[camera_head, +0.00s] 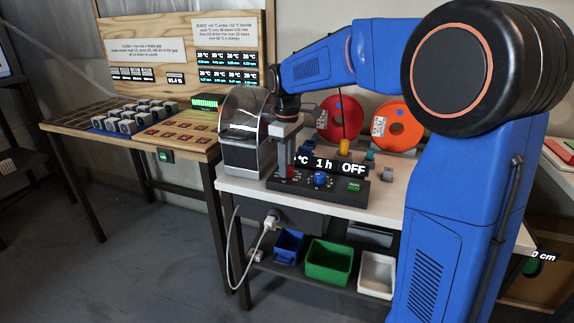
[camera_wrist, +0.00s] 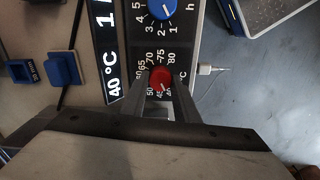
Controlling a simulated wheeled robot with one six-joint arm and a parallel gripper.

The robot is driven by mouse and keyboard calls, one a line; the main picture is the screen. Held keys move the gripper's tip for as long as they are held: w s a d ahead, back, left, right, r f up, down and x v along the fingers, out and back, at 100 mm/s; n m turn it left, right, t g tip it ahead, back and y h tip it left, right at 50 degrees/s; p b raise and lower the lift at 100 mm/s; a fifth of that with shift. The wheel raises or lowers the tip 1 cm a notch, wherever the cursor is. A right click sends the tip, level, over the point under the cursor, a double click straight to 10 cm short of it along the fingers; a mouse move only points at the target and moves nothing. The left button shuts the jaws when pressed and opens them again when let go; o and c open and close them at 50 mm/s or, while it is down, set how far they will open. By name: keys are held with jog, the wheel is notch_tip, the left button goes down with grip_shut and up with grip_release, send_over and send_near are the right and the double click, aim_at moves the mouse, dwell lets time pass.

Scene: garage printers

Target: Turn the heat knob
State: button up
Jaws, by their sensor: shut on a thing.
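The heat knob (camera_wrist: 160,80) is a small red knob with a white mark, on a dark panel printed with temperature numbers and °C. It also shows in the head view as a red spot (camera_head: 290,173) at the left of the control box (camera_head: 320,192). My gripper (camera_wrist: 161,84) points down at the panel, with one finger on either side of the red knob, shut on it. In the head view my gripper (camera_head: 283,160) stands over the box's left end and partly hides it. The display (camera_wrist: 107,60) reads 40 °C in the wrist view.
A blue time knob (camera_head: 320,179) and a green button (camera_head: 354,187) sit right of the red knob. A clear-lidded machine (camera_head: 243,150) stands close on the left. Red and orange spools (camera_head: 398,126) stand behind. Bins (camera_head: 329,262) lie below.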

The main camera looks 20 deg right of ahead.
jog(key=shift+m, duration=2.5)
jog(key=o, duration=1.1)
jog(key=shift+c, duration=0.2)
notch_tip(320, 180, up, 18)
jog(key=shift+f, duration=0.25)
jog(key=shift+d, duration=0.1)
